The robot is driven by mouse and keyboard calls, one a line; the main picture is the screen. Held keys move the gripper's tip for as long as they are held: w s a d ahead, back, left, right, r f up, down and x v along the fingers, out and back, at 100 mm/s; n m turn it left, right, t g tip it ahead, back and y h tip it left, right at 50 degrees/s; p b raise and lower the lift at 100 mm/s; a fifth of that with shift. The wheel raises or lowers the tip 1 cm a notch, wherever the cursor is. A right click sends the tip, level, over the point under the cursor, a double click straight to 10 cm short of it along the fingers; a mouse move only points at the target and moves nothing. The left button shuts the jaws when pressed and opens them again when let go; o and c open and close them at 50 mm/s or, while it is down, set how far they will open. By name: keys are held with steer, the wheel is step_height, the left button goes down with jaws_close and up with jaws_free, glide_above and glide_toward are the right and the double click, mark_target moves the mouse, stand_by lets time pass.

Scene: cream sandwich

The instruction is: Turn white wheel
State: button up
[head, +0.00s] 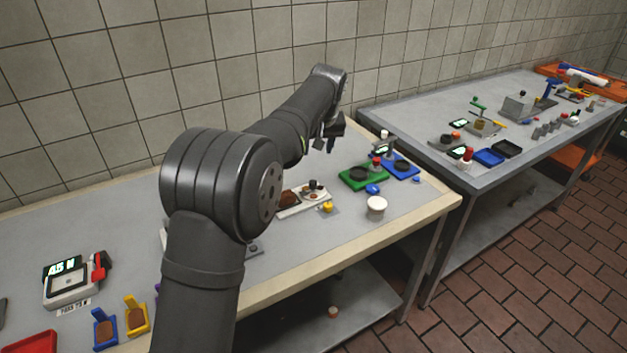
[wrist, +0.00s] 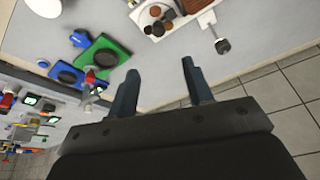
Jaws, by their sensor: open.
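A white round piece (head: 377,205), likely the white wheel, is near the front edge of the near table. It also shows in part at the top left corner of the wrist view (wrist: 45,7). My gripper (head: 324,146) hangs over the back part of the table, above and to the left of the white piece in the head view. In the wrist view my gripper (wrist: 160,68) has its two fingers spread apart with nothing between them. It is apart from the white piece.
A green plate (head: 352,184) and a blue plate (head: 410,171) lie near the table's right end. A white tray (head: 317,198) with brown pieces and a yellow knob (head: 328,207) are left of the white piece. A second table (head: 400,112) stands at right.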

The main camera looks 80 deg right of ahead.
mark_target(313, 182)
steer(key=d+f, duration=0.1)
steer(key=f, duration=0.4)
steer(key=w+d+f+n, duration=0.1)
steer(key=d+f, duration=0.1)
steer(key=f, duration=0.3)
steer(key=w+d+f+n, duration=0.1)
steer(key=d+f, duration=0.1)
steer(key=f, duration=0.3)
steer(key=shift+w+d+f+t, duration=0.1)
steer(key=shift+w+f+t, duration=0.15)
steer(key=shift+f+t, duration=0.15)
steer(key=c, duration=1)
steer(key=shift+m, duration=0.4)
steer(key=m+g, duration=0.1)
steer(key=m, duration=0.1)
steer(key=m+g+h, duration=0.1)
steer(key=m, duration=0.2)
steer(key=shift+w, duration=0.2)
steer(key=m+g, duration=0.1)
steer(key=m, duration=0.2)
steer(key=m+g, duration=0.1)
steer(key=m, duration=0.2)
steer(key=shift+w+m+g+y, duration=0.15)
steer(key=shift+m+g+y, duration=0.15)
steer(key=shift+m+g, duration=0.1)
